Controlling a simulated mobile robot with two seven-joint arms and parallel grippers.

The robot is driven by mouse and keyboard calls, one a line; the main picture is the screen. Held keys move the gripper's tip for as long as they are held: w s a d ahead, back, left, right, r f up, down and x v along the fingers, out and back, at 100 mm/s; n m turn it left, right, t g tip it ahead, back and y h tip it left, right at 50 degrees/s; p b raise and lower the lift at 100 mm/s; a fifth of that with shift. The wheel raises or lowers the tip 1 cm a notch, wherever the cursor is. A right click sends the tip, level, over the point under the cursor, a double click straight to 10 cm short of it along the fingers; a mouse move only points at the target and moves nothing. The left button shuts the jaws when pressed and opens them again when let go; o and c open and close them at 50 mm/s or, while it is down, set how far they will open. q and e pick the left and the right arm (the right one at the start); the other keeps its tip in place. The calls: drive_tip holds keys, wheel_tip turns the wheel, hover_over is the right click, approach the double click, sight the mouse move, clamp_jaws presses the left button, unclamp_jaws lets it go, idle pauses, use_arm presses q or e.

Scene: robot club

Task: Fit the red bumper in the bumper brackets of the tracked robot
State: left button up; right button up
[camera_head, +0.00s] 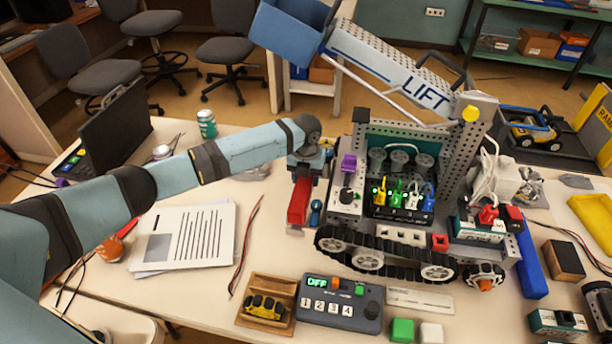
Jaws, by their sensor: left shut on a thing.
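My left gripper (307,170) reaches in from the left and is shut on the red bumper (298,203). The bumper hangs below the jaws, seen nearly end-on, close to the left end of the tracked robot (345,203). I cannot tell whether it touches the robot. The tracked robot stands on the table with black tracks (395,264), an open bay of coloured connectors and a raised arm marked LIFT (410,85). The bumper brackets cannot be made out clearly; a small teal part (316,212) shows beside the bumper. My right gripper is not in view.
In front of the robot are a grey keypad box (340,312) reading OFF, a wooden tray (284,322) with a yellow part, and green (402,330) and white blocks. Papers (185,236) and a cable (246,245) lie left of the bumper. A can (207,124) stands behind my arm.

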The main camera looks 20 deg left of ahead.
use_arm(q)
drive_tip(key=shift+p, duration=0.3)
idle(0.4)
drive_tip(key=shift+f, duration=0.85)
idle(0.9)
drive_tip(key=shift+f, duration=0.5)
idle(0.8)
drive_tip(key=o, duration=1.1)
drive_tip(key=shift+o, duration=0.2)
